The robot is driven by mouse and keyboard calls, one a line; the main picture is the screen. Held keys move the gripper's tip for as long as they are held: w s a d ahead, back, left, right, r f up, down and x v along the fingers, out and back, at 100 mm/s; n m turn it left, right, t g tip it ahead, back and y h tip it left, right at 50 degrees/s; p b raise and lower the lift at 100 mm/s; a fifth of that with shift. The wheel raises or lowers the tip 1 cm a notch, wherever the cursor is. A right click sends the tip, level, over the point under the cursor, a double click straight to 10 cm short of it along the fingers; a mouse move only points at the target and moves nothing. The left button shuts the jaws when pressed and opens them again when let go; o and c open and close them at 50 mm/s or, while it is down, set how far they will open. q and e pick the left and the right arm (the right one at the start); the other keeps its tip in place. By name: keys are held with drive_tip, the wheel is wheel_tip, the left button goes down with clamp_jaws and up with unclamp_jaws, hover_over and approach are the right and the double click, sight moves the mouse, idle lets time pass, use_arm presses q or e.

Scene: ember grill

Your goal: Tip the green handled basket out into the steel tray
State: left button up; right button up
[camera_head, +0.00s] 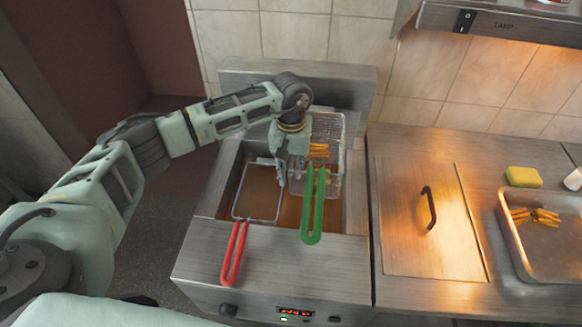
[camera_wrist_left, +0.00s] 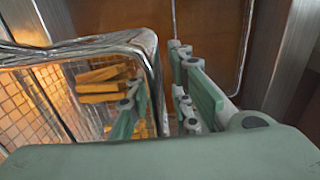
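The green handled basket (camera_head: 330,128) is a wire mesh basket in the right part of the fryer, with its green handle (camera_head: 312,215) pointing to the front. Several fries (camera_head: 318,151) lie in it, and they also show in the left wrist view (camera_wrist_left: 102,85). My left gripper (camera_head: 290,172) is at the basket's left side. In the left wrist view its fingers (camera_wrist_left: 158,85) stand apart on either side of the basket's rim; contact is unclear. The steel tray (camera_head: 545,262) is at the far right, with several fries in it. My right gripper is not in view.
A red handled basket (camera_head: 234,252) sits in the left fryer well. A closed steel lid (camera_head: 420,245) with a dark handle lies between fryer and tray. A yellow sponge (camera_head: 523,177) is behind the tray. A lamp hood (camera_head: 500,25) hangs above the right counter.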

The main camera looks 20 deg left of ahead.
use_arm(q)
clamp_jaws()
drive_tip(key=shift+c, duration=1.4)
unclamp_jaws()
drive_tip(key=o, duration=0.6)
drive_tip(key=shift+r, duration=0.1)
wheel_tip(320, 180, up, 12)
drive_tip(key=shift+f, duration=0.1)
